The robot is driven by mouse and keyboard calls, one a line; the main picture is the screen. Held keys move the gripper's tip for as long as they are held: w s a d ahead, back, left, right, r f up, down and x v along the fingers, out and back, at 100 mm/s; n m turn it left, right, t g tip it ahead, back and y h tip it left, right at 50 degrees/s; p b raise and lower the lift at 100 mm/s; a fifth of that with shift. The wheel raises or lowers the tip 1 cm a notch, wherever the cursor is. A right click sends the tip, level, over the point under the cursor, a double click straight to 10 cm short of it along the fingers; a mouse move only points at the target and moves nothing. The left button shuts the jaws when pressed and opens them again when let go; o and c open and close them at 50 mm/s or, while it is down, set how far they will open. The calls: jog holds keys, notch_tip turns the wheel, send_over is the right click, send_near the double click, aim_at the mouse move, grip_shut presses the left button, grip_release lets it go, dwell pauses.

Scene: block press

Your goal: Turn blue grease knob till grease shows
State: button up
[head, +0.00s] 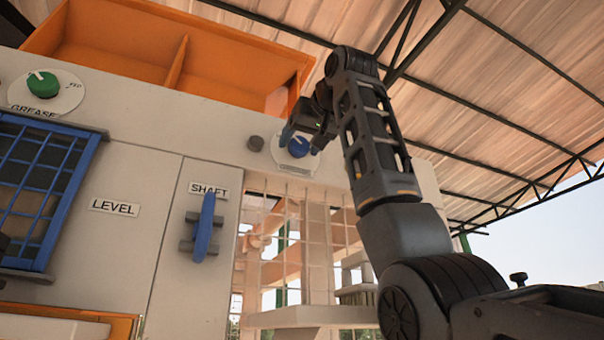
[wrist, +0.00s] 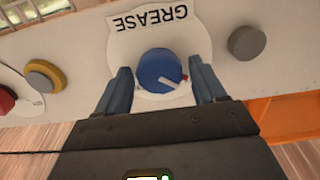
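The blue grease knob (wrist: 160,71) sits on a white round plate (wrist: 180,38) marked GREASE, upside down in the wrist view. A white pointer line with a red mark shows on its lower right edge. My gripper (wrist: 160,66) is open, with one blue finger on each side of the knob and a visible gap on both sides. In the head view the blue knob (head: 298,148) is on the upper right of the white panel, partly covered by my gripper (head: 303,137). I see no grease in either view.
A grey button (wrist: 247,42) and a yellow-ringed button (wrist: 40,77) flank the knob. A green knob (head: 43,85), also marked GREASE, is far left. A blue SHAFT handle (head: 204,228) and a mesh guard (head: 295,225) lie below. An orange hopper (head: 220,68) is above.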

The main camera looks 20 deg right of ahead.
jog(key=c, duration=0.9)
jog(key=shift+m, duration=0.3)
jog(key=m, duration=0.4)
jog(key=shift+m, duration=0.3)
jog(key=m, duration=0.4)
jog(key=shift+d+m, duration=0.15)
jog(key=shift+m, duration=0.15)
jog(key=m, duration=0.4)
jog(key=shift+f, duration=0.1)
jog(key=shift+d+f+m, duration=0.15)
jog(key=shift+m, duration=2.25)
